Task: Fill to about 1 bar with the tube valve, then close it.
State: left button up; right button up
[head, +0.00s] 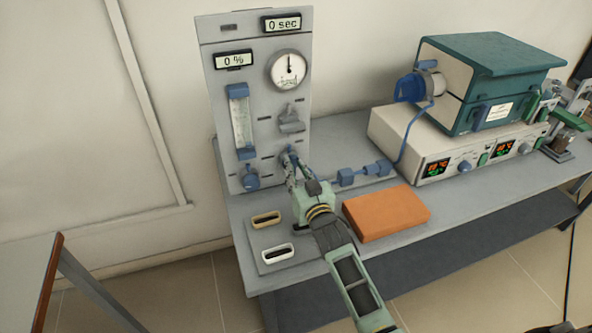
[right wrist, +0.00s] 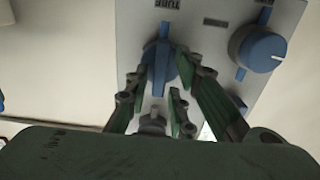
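The tube valve (right wrist: 158,62) is a blue knob with a flat handle on the grey panel, under a label that seems to read TUBE upside down. In the right wrist view my right gripper (right wrist: 164,65) has its fingertips on either side of this knob, with a gap between them. Firm contact cannot be made out. In the head view the right gripper (head: 291,162) reaches the panel's lower right and mostly covers the valve. The round pressure gauge (head: 289,70) has its needle pointing about straight up; its numbers are too small to read. My left gripper is not in view.
The panel (head: 213,110) carries a flowmeter (head: 240,115), a grey knob (head: 291,122) and another blue knob (head: 251,180). A blue tube line (head: 346,177) runs right to the teal furnace (head: 490,65). An orange block (head: 386,212) lies beside my right arm on the bench.

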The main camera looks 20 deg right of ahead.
grip_shut()
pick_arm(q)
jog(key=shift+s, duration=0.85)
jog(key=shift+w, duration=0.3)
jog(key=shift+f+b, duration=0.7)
pick_arm(e)
jog(key=n, duration=1.7)
jog(key=shift+a+f+n, duration=0.35)
jog(key=shift+n, duration=0.05)
jog(key=shift+o, duration=1.6)
grip_release()
